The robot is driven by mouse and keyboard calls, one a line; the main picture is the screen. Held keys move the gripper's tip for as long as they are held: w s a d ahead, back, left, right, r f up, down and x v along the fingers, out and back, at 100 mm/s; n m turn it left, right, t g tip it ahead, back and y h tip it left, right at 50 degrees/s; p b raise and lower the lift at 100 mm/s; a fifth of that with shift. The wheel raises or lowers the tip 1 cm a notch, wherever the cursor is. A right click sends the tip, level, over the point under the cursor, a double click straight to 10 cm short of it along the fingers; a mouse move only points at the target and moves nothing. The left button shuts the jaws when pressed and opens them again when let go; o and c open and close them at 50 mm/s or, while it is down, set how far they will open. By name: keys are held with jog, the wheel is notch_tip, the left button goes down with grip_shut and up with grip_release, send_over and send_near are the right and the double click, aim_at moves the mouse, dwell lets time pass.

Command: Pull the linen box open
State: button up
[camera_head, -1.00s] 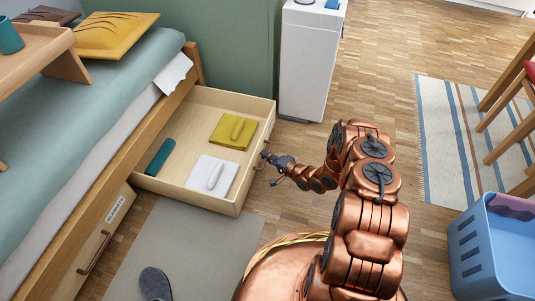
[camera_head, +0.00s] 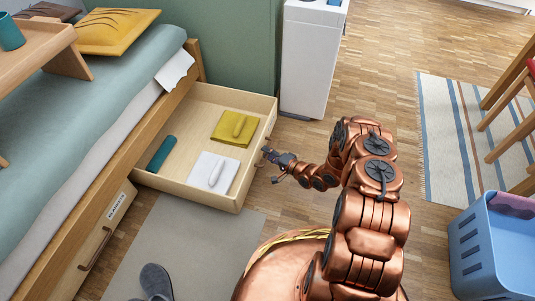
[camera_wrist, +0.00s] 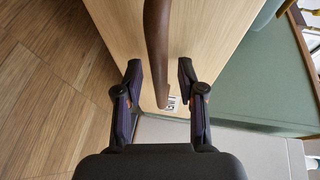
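The linen box is a pale wood drawer (camera_head: 218,198) pulled far out from under the bed. It holds a yellow folded cloth (camera_head: 228,137), a white one (camera_head: 203,172) and a teal roll (camera_head: 161,154). My gripper (camera_head: 268,153) is at its front, by the handle. In the wrist view, the brown bar handle (camera_wrist: 157,40) runs between the two fingers of my gripper (camera_wrist: 159,68). The fingers are apart, with a gap on each side of the bar. A small label (camera_wrist: 172,104) shows beside the handle's end.
A second drawer (camera_head: 105,233) with a label and handle is shut at the lower left. A white cabinet (camera_head: 308,60) stands behind the open drawer. Slippers (camera_head: 156,281) lie on a grey mat (camera_head: 190,240). A blue basket (camera_head: 487,250) stands at the right.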

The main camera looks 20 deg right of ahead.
jog(key=v, duration=1.1)
jog(key=shift+s, duration=0.4)
jog(key=shift+w+d+r, duration=0.1)
jog(key=shift+d+r, duration=0.05)
jog(key=shift+r, duration=0.05)
